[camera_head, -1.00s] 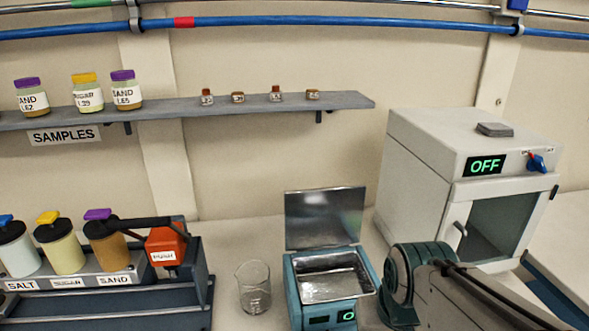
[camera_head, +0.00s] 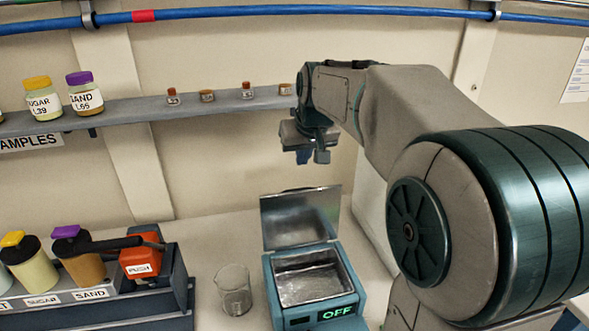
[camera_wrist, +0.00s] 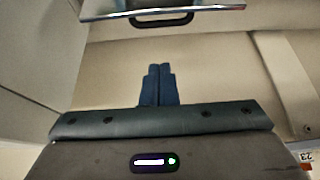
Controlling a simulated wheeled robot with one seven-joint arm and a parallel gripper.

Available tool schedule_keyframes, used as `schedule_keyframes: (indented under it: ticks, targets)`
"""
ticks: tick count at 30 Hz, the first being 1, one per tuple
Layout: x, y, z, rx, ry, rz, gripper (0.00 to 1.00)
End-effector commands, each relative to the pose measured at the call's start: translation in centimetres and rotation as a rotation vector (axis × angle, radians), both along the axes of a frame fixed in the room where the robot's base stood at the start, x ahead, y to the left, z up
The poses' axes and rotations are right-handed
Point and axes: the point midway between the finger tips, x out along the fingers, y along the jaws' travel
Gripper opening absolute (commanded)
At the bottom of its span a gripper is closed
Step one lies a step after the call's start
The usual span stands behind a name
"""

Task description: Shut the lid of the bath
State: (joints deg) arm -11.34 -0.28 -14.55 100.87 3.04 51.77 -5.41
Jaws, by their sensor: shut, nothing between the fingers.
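The bath (camera_head: 315,292) is a teal box with a metal basin and a green OFF display, standing on the bench at the lower middle of the head view. Its silver lid (camera_head: 300,219) stands open, tilted up at the back edge. My gripper (camera_head: 311,157) is above the raised lid and apart from it in the picture, with fingers pointing down. In the wrist view its blue fingers (camera_wrist: 158,84) are together and empty. A shiny metal edge with a dark handle (camera_wrist: 161,18), apparently the lid, shows at the top there.
A glass beaker (camera_head: 234,290) stands just left of the bath. A rack (camera_head: 115,307) with jars and an orange device (camera_head: 141,262) is further left. A sample shelf (camera_head: 130,109) with small bottles runs along the wall behind. A white cabinet (camera_head: 370,220) is mostly hidden behind my arm.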

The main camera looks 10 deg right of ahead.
Motion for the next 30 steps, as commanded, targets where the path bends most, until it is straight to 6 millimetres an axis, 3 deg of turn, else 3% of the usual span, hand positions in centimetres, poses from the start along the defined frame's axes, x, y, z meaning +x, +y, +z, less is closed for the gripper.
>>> schedule_keyframes:
  ticks: [3,8,22,30]
  targets:
    - [1.5,-0.1,0.9,-0.010,-0.014,0.001,0.00]
    - [2.4,-0.2,0.4,-0.014,-0.017,0.000,0.00]
    - [6.8,-0.3,-8.0,-0.013,-0.014,-0.003,0.00]
    - [3.5,-0.2,-8.0,-0.012,-0.019,0.000,0.00]
